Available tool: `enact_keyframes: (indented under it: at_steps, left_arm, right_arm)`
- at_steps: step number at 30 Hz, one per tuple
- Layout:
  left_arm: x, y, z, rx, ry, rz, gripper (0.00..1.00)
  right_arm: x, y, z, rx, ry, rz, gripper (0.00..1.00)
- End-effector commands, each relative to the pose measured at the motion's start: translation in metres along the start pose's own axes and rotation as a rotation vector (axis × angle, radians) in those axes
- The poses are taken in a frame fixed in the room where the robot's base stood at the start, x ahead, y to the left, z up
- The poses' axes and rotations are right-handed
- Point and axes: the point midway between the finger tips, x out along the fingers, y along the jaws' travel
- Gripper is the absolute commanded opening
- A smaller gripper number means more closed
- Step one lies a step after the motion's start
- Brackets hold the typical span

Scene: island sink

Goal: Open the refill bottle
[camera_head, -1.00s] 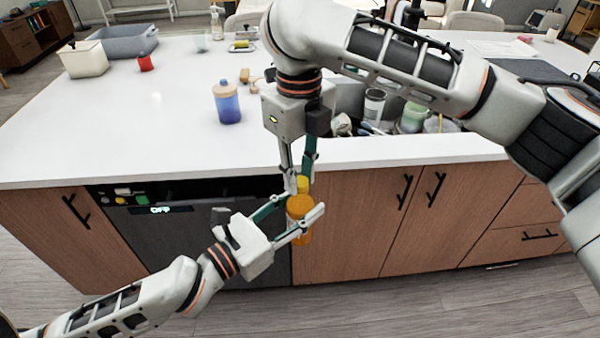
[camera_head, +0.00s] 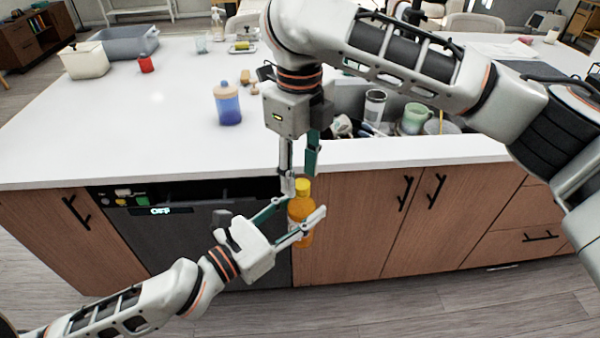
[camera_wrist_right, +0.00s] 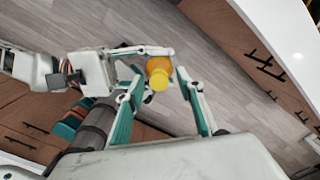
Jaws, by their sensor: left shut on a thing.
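The refill bottle (camera_head: 300,228) is orange with a yellow cap (camera_head: 303,185). It stands about upright in the air in front of the island's cabinets, and the cap sits on its top. My left gripper (camera_head: 305,207) is shut around the bottle's body from the left. My right gripper (camera_head: 300,180) points down from above, open, with its fingers spread apart near the cap. In the right wrist view the yellow cap (camera_wrist_right: 159,81) and orange bottle (camera_wrist_right: 158,64) show between the tips of my open right fingers (camera_wrist_right: 160,78). A gap shows on the cap's right side.
The white countertop (camera_head: 120,130) edge lies just behind the bottle. A blue bottle (camera_head: 227,103), red cup (camera_head: 146,63), grey tub (camera_head: 116,42) and cream bin (camera_head: 84,60) stand on it. The sink holds a green mug (camera_head: 414,118) and other dishes. The counter's left front is clear.

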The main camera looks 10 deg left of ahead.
Motion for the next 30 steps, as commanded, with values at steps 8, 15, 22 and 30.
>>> enact_keyframes:
  at_steps: [8, 15, 22, 30]
  left_arm:
    - [0.0, 0.001, 0.001, 0.001, -0.001, 0.002, 0.0]
    - [0.0, 0.001, 0.001, 0.001, 0.0, 0.002, 0.0]
    - [0.0, 0.001, 0.001, 0.001, 0.0, 0.002, 0.0]
    - [0.0, 0.001, 0.001, 0.001, 0.0, 0.002, 0.0]
  right_arm:
    - [-0.033, 0.0, 0.0, 0.0, -0.001, -0.001, 0.37]
    - [-0.037, 0.001, 0.0, 0.042, 0.001, 0.0, 0.34]
    - [-0.042, 0.001, -0.001, 0.348, 0.002, -0.001, 0.34]
    - [-0.05, 0.001, -0.002, 0.857, 0.003, -0.003, 0.34]
